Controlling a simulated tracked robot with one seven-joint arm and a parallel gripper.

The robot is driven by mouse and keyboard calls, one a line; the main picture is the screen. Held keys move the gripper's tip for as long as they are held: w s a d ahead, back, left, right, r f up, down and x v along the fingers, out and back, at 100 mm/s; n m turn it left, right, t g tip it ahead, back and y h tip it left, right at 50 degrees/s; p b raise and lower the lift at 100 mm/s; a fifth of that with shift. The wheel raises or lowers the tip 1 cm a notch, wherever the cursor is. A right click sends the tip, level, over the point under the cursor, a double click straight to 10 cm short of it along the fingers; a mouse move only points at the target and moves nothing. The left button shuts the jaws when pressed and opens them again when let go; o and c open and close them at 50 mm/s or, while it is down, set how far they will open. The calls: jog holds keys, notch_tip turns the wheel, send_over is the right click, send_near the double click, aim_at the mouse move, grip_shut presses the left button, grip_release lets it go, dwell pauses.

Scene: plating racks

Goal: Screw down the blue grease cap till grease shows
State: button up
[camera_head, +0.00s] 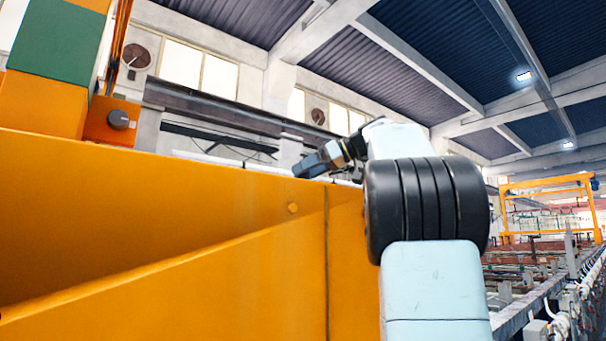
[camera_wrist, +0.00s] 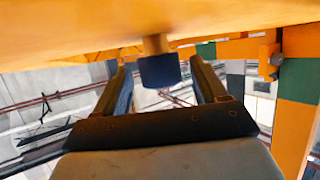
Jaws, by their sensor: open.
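A dark blue cap (camera_wrist: 160,72) hangs from a short brown stem under the orange beam (camera_wrist: 120,22) in the wrist view. My gripper (camera_wrist: 160,66) is open. Its two fingers stand one on each side of the cap in the picture, with a gap on both sides and no contact visible. I cannot tell from this view whether the cap is at the same depth as the fingertips. In the head view my gripper (camera_head: 308,165) is at the top edge of the orange beam (camera_head: 230,200). The cap cannot be made out there.
An orange and green post (camera_head: 60,45) rises at the left, with a grey knob (camera_head: 119,119) on an orange box beside it. The post also shows at the right of the wrist view (camera_wrist: 300,75). Racks and an orange gantry (camera_head: 545,185) stand far right.

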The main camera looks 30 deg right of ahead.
jog(key=shift+w+a+f, duration=0.25)
jog(key=shift+w+a, duration=0.25)
jog(key=c, duration=1)
jog(key=shift+o, duration=0.2)
jog(key=shift+s+m+t+h, duration=0.1)
jog(key=shift+m+t+h, duration=0.3)
jog(key=m+t+h, duration=0.2)
jog(key=m+h, duration=0.2)
jog(key=shift+a+m+h, duration=0.1)
jog(key=shift+m+h, duration=0.3)
jog(key=shift+m+t+h, duration=0.4)
jog(key=shift+m+h, duration=2)
jog(key=shift+h, duration=0.6)
jog(key=o, duration=1)
jog(key=shift+c, duration=0.2)
